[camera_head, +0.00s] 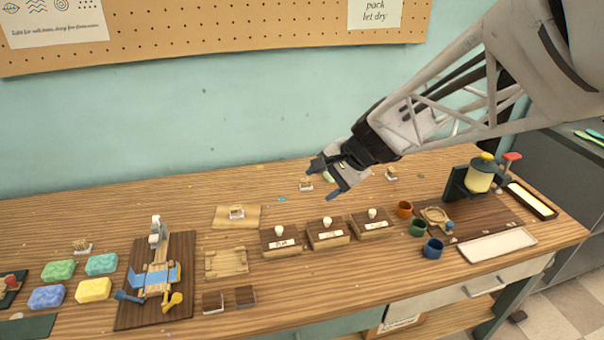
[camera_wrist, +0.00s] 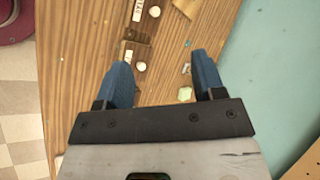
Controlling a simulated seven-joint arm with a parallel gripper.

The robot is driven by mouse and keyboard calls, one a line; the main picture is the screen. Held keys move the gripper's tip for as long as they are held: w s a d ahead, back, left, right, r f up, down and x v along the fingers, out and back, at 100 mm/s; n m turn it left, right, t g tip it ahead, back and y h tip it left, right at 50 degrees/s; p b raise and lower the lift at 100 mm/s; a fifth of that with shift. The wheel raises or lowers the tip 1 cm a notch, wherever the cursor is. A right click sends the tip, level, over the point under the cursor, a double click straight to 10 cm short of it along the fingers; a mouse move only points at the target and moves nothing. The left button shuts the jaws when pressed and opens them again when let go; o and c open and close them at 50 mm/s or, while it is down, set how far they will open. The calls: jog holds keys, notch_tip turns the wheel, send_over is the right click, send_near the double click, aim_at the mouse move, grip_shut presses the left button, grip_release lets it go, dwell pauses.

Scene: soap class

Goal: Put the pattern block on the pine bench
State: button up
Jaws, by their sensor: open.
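My gripper (camera_head: 327,180) is open and hangs over the back middle of the striped wooden bench (camera_head: 60,210). The wrist view shows its two blue fingers (camera_wrist: 163,78) apart, with no object held. Below and between the fingers, nearer the right one, are a pale green many-sided piece (camera_wrist: 185,94) and a small white-based block (camera_wrist: 186,69). Similar small blocks with wooden tops stand near the gripper (camera_head: 306,186), on a tan mat (camera_head: 237,212) and at the back right (camera_head: 391,174). I cannot tell for certain which one is the pattern block.
Three dark boxes with white knobs (camera_head: 328,233) stand in front of the gripper. Coloured soaps (camera_head: 94,289) and a board with a cutting device (camera_head: 157,280) are left. Small cups (camera_head: 417,228), a white tray (camera_head: 488,246) and a press (camera_head: 480,177) are right. A wall is behind.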

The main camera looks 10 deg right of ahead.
jog(key=s+a+r+n+g+h, duration=0.1)
jog(key=s+n+h, duration=0.5)
jog(key=s, duration=1.4)
jog(key=r+n, duration=0.1)
jog(key=n, duration=0.3)
jog(key=shift+s+n+g, duration=0.15)
jog(key=shift+n+g, duration=0.15)
